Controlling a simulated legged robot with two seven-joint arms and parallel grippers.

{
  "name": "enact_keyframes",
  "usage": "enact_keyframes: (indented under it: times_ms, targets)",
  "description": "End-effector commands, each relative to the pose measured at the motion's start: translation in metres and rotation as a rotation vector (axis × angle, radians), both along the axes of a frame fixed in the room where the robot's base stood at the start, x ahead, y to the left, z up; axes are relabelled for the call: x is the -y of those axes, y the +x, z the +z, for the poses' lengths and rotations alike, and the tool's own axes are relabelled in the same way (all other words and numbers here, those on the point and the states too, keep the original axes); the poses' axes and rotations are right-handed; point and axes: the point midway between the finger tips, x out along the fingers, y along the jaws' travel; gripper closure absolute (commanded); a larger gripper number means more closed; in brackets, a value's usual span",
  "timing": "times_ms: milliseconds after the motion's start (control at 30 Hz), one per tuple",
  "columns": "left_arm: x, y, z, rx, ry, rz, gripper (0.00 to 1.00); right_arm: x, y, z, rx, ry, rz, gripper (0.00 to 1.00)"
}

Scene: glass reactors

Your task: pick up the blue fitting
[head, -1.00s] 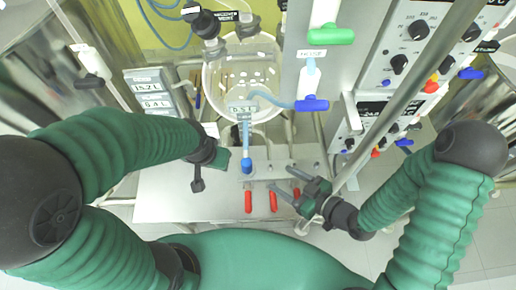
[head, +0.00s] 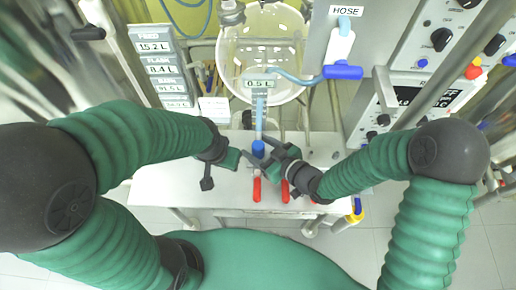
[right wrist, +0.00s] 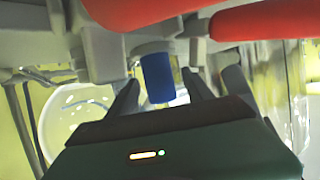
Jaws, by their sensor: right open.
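The blue fitting (head: 258,149) is a short blue cylinder at the lower end of the pale blue hose (head: 260,115), above the white bench. In the right wrist view the blue fitting (right wrist: 157,80) hangs from a grey-white collar, between the two dark fingers. My right gripper (head: 256,147) is open around the fitting, with visible space beside it in the wrist view. My left gripper (head: 220,168) is to the left of the fitting, apart from it; its jaws are not clear.
Red handles (head: 257,189) stick out at the bench's (head: 160,185) front edge, close below my right gripper. A glass vessel (head: 232,55) stands behind. A blue-handled valve (head: 342,72) and control panels are at the right. A display stand (head: 164,72) is at the left.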

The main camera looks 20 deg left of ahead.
Motion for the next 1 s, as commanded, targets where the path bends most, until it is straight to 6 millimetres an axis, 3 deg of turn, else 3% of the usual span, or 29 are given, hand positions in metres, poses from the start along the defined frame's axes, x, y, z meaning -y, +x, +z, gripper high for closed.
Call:
enact_keyframes:
  times_ms: [233,700,1000]
  targets:
    - [0.0000,0.0000,-0.0001,0.000,0.000,0.000,0.64,-0.0022,0.0007,-0.0013,0.000,-0.001,0.000,0.41]
    - [0.0000,0.0000,-0.0002,0.000,0.000,0.000,0.64,-0.0018,0.0010,-0.0013,0.000,-0.001,-0.001,1.00]
    - [0.0000,0.0000,0.0000,0.000,0.000,0.000,0.64,-0.0020,0.0012,-0.0006,0.002,0.000,-0.001,1.00]
